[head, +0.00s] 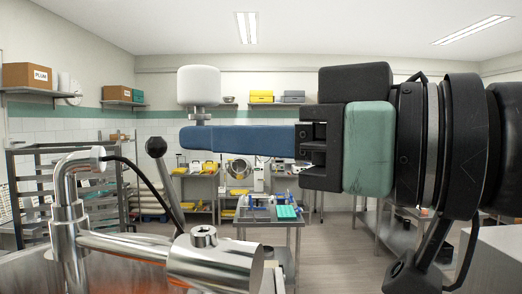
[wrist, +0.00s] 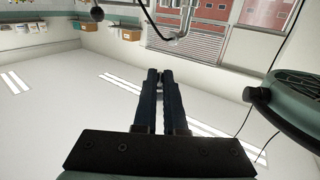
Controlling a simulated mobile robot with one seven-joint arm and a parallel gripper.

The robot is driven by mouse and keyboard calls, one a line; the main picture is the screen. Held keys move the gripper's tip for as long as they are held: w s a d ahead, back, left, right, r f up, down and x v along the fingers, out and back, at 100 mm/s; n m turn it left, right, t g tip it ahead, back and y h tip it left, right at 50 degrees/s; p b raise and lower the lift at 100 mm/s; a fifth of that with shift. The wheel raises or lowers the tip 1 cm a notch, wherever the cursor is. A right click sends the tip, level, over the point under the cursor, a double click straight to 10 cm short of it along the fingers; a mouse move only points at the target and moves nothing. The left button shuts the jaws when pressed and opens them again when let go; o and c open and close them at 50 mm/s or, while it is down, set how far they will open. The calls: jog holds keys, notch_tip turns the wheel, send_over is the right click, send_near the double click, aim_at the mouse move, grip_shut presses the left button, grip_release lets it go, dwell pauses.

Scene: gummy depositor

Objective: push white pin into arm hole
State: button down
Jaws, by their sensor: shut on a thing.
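A white pin with a wide rounded head (head: 198,86) and a thin grey stem stands upright at the tips of my gripper (head: 190,137). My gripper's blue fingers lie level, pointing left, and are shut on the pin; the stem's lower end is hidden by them. In the wrist view, my fingers (wrist: 160,75) are close together and the pin cannot be made out. The shiny metal arm (head: 130,245) is below and ends in a thick cylinder with a small round collar (head: 203,236) on top. The collar has a dark opening. The pin is well above it, apart.
A bent metal pipe (head: 70,200) and a lever with a black ball knob (head: 156,147) stand at the left, close to my fingertips. A table (head: 270,222) with a green tray is farther back. The air between the fingers and the collar looks clear.

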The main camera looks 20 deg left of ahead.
aim_at(224, 249)
jog(key=shift+s, duration=0.15)
jog(key=shift+s+d, duration=0.1)
jog(key=shift+d, duration=0.05)
notch_tip(224, 249, down, 6)
jog(key=b, duration=0.5)
jog(key=shift+f, duration=0.1)
jog(key=shift+f, duration=0.1)
dwell(0.5)
jog(key=shift+f+b, duration=0.35)
jog(key=shift+b, duration=0.1)
jog(key=shift+r, duration=0.15)
dwell(0.5)
jog(key=shift+f, duration=0.25)
jog(key=shift+r, duration=0.15)
dwell(1.0)
